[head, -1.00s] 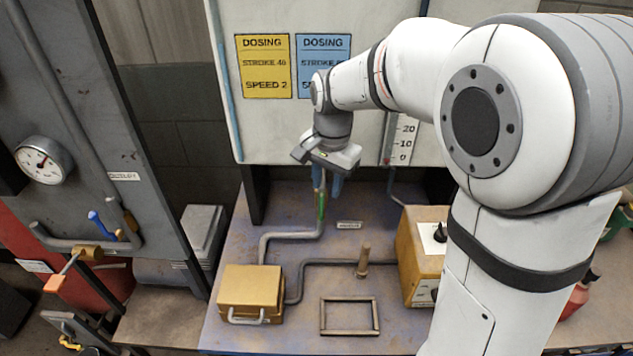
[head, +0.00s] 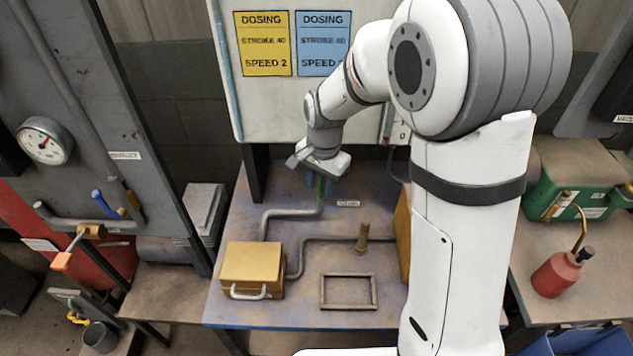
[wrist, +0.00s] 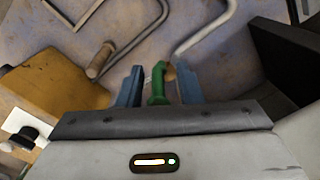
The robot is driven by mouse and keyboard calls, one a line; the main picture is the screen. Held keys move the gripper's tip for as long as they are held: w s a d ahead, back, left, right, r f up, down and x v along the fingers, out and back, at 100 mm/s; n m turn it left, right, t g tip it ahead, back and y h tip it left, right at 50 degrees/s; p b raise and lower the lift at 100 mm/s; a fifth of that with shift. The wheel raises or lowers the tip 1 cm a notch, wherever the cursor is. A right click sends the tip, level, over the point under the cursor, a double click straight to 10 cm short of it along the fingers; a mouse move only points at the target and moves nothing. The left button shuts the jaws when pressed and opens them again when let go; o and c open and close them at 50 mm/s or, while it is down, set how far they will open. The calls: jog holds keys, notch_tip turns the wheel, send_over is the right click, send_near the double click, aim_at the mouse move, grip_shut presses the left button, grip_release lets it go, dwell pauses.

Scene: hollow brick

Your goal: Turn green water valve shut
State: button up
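The green water valve handle (wrist: 157,84) shows in the wrist view, standing between the two blue fingers of my gripper (wrist: 160,90). A narrow gap shows on each side of it, so the gripper is open around the handle. In the head view my gripper (head: 323,184) is low over the back of the bench, at the upper end of a grey pipe (head: 280,214). A bit of green valve handle (head: 320,188) shows there between the fingers. The valve body is mostly hidden by the gripper.
A yellow box (head: 252,268) and a rectangular frame (head: 348,291) lie on the bench (head: 230,314). A brown upright peg (head: 362,238) stands on another pipe. The board with dosing signs (head: 262,44) rises behind. A blue-handled valve (head: 105,205) is at the left.

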grip_shut()
jog(key=shift+a, duration=0.15)
dwell(0.4)
